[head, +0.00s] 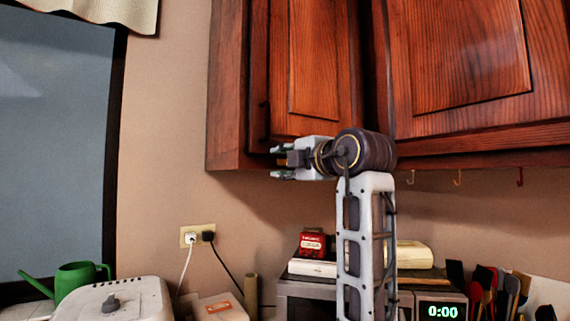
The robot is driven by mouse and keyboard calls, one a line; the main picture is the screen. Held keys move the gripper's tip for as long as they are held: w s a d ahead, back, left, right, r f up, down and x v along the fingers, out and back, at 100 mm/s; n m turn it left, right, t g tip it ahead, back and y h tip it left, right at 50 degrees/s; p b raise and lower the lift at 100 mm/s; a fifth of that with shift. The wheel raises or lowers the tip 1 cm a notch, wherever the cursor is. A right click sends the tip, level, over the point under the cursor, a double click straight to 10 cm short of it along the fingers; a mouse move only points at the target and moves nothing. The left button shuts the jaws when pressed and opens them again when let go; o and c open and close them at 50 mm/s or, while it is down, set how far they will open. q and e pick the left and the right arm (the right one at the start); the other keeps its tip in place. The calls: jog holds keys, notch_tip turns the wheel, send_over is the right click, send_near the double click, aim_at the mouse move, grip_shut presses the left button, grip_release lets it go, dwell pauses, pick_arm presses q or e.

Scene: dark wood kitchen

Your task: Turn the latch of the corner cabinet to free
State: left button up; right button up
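The corner cabinet (313,60) is dark reddish wood and hangs on the wall in the upper middle of the head view. Its door looks shut. A small dark fitting (264,106) sits at the door's left edge; it may be the latch, but it is too small and dark to tell how it is turned. My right gripper is out of view.
A wider wall cabinet (465,60) adjoins on the right, with small hooks below. On the counter are a green watering can (80,277), a white appliance (115,300), a red box (312,243) and a clock display (441,311). Bare wall lies left of the cabinet.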

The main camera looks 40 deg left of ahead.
pick_arm(q)
jog(key=v, duration=1.2)
jog(key=shift+f, duration=0.1)
dwell(0.5)
